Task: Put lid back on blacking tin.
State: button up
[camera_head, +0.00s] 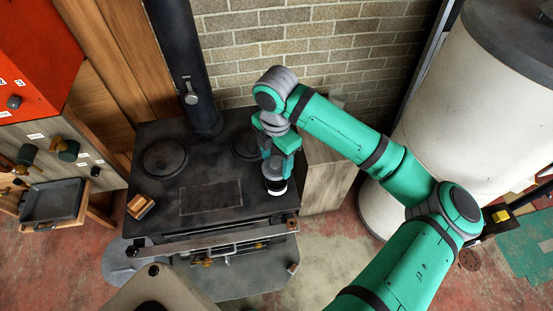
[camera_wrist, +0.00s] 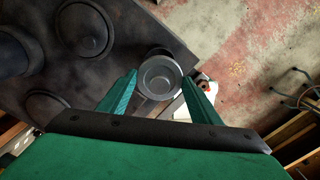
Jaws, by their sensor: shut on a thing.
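My gripper (camera_wrist: 159,76) is shut on a round grey metal lid (camera_wrist: 160,76), with one finger at each side of its rim. In the head view my gripper (camera_head: 275,163) points down over the front right corner of the black stove. The blacking tin (camera_head: 276,188), dark with a pale band, shows just below the fingers there. The lid appears over the tin or very close to it; I cannot tell whether they touch. In the wrist view the lid hides most of what lies beneath it.
The stove top (camera_head: 210,195) has round hotplates and a flue pipe (camera_head: 178,60) at the back. A small wooden block (camera_head: 140,206) lies at its left. A rail (camera_head: 210,238) runs along the front. A wooden cabinet (camera_head: 325,175) stands close on the right.

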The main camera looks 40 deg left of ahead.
jog(key=shift+w+f, duration=0.1)
jog(key=shift+w, duration=0.05)
jog(key=shift+f, duration=2.75)
jog(key=shift+f, duration=1.05)
jog(key=o, duration=1.2)
jog(key=shift+w, duration=0.1)
jog(key=shift+o, duration=0.2)
jog(key=shift+r, duration=0.1)
notch_tip(320, 180, up, 15)
jog(key=shift+f, duration=0.15)
